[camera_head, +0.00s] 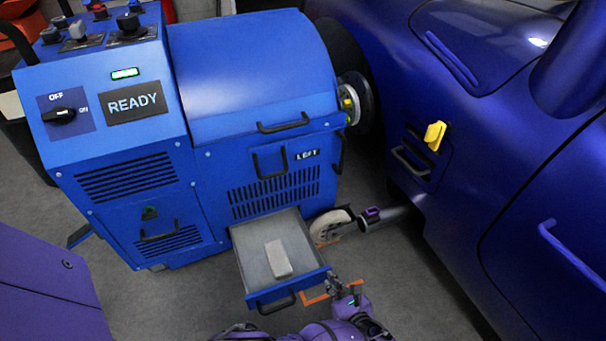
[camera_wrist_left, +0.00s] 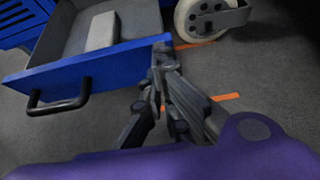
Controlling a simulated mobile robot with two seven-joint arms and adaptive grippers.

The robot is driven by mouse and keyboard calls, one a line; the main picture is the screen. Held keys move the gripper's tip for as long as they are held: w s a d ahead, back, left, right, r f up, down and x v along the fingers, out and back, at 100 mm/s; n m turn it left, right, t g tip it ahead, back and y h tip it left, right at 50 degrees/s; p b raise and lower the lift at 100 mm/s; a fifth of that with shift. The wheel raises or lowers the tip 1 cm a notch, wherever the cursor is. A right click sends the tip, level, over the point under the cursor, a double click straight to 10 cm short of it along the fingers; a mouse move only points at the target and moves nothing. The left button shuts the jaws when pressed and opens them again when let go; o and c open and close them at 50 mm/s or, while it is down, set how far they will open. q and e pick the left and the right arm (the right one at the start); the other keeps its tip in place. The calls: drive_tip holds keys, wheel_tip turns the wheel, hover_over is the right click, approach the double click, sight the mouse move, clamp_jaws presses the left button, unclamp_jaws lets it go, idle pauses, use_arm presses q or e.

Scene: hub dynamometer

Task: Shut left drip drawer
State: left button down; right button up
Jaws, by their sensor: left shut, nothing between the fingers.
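The left drip drawer (camera_head: 247,250) sticks out from the lower front of the blue machine marked LEFT and READY. It is a grey tray with a blue front and a black handle (camera_head: 276,303). A pale block (camera_head: 278,259) lies inside it. My left gripper (camera_head: 333,284) is shut and empty at the right end of the drawer's front. In the left wrist view the fingertips (camera_wrist_left: 162,48) overlap the right end of the blue drawer front (camera_wrist_left: 110,62); I cannot tell if they touch. The handle (camera_wrist_left: 60,102) is left of the fingers. My right gripper is not in view.
A caster wheel (camera_head: 327,227) stands just right of the drawer, with orange floor marks (camera_head: 315,298) near it. The blue car (camera_head: 470,130) fills the right side. A purple cabinet (camera_head: 40,280) is at lower left. Grey floor lies clear left of the drawer.

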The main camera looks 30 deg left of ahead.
use_arm(q)
drive_tip(key=shift+w+r, duration=0.15)
drive_tip(key=shift+w, duration=0.15)
drive_tip(key=b, duration=0.2)
hover_over(304, 237)
drive_tip(key=d, duration=0.1)
drive_tip(key=shift+s+d, duration=0.15)
drive_tip(key=shift+s, duration=0.25)
drive_tip(key=shift+w+a, duration=0.5)
drive_tip(key=shift+a, duration=0.2)
